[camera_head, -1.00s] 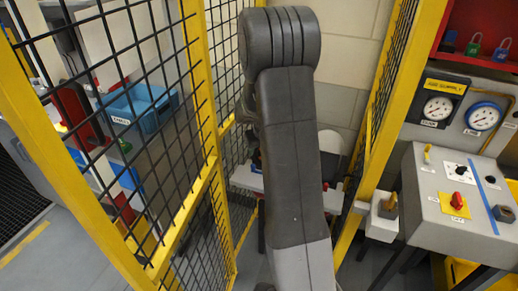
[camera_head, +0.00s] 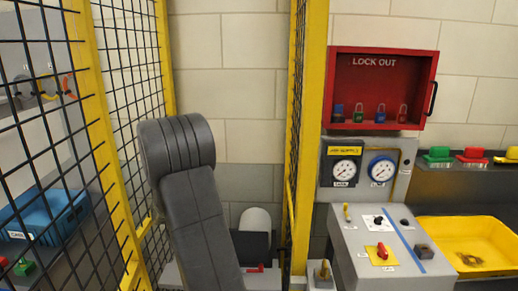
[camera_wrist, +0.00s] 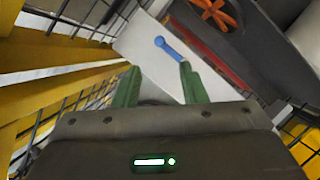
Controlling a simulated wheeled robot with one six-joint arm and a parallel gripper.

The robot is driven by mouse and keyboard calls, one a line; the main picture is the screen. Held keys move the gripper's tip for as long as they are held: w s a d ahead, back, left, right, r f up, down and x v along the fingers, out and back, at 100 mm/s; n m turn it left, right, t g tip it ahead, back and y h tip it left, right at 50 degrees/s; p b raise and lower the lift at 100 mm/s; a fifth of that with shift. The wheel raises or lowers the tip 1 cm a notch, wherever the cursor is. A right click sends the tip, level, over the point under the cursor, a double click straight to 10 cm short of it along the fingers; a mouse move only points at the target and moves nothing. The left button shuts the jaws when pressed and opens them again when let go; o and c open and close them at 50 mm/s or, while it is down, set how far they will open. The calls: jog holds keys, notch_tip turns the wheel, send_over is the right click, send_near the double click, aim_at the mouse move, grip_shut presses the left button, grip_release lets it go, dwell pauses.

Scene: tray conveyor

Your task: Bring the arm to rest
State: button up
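My gripper (camera_wrist: 158,67) shows in the wrist view with its two green fingers spread apart and nothing held between them. Beyond the fingers is a white panel with a blue handle (camera_wrist: 168,46), apart from the fingertips as far as I can tell. In the head view my grey arm (camera_head: 195,215) stands raised at left of centre, in front of the fence opening. My gripper is hidden in that view.
Yellow-framed black mesh fencing (camera_head: 125,120) stands left, with a yellow post (camera_head: 310,120) right of my arm. Farther right are a grey control box (camera_head: 385,255), two gauges, a red lock-out cabinet (camera_head: 345,90) and a yellow bin (camera_head: 480,222). A blue bin (camera_head: 60,222) is behind the mesh.

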jog(key=p+x, duration=0.2)
jog(key=x, duration=0.9)
jog(key=shift+f, duration=0.25)
